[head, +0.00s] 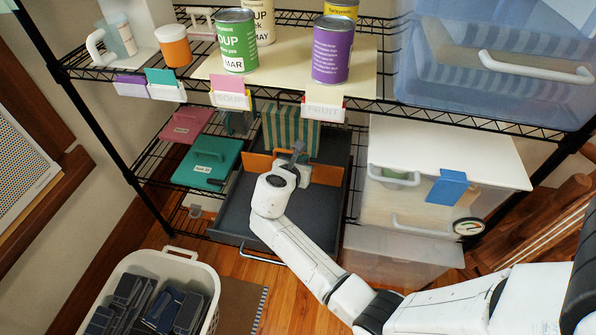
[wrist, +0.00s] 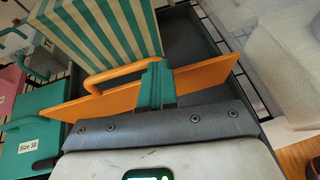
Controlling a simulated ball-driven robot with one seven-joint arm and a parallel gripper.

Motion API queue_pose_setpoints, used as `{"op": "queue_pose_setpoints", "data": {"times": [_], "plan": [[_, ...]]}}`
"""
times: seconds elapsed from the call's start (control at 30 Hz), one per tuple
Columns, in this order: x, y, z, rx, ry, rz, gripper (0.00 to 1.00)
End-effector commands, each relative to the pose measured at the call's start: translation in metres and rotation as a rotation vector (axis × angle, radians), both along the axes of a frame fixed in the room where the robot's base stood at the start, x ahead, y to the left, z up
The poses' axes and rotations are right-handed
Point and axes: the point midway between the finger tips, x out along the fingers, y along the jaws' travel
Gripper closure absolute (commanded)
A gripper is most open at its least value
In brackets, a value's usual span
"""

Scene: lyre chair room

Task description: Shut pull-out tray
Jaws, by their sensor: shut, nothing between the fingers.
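The pull-out tray (head: 236,205) is dark grey with a metal bar handle (head: 262,257) on its front. It sits low in the black wire rack and sticks out toward me. An orange divider (head: 326,174) with a handle stands across it, with a green-striped box (head: 290,128) behind. My gripper (head: 299,150) is over the tray at the divider, its arm crossing above the front. In the wrist view, the shut teal fingers (wrist: 155,84) overlap the orange divider (wrist: 205,74); I cannot tell whether they touch it. The striped box (wrist: 105,32) is beyond. My arm hides part of the tray.
A white basket (head: 150,262) with dark items is on the floor at left. Cans stand on the shelf above.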

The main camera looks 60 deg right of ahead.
Motion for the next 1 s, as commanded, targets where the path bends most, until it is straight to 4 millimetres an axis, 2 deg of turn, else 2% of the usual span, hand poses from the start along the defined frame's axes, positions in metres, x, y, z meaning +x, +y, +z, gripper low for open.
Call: {"op": "queue_pose_setpoints", "data": {"times": [0.2, 0.5, 0.7, 1.0], "plan": [[0.016, -0.040, 0.001, -0.001, -0.002, -0.003, 1.00], [0.036, -0.087, -0.001, -0.001, -0.002, -0.002, 1.00], [0.044, -0.108, -0.001, 0.000, 0.000, -0.001, 1.00], [0.050, -0.122, 0.000, -0.001, -0.001, 0.001, 1.00]]}}
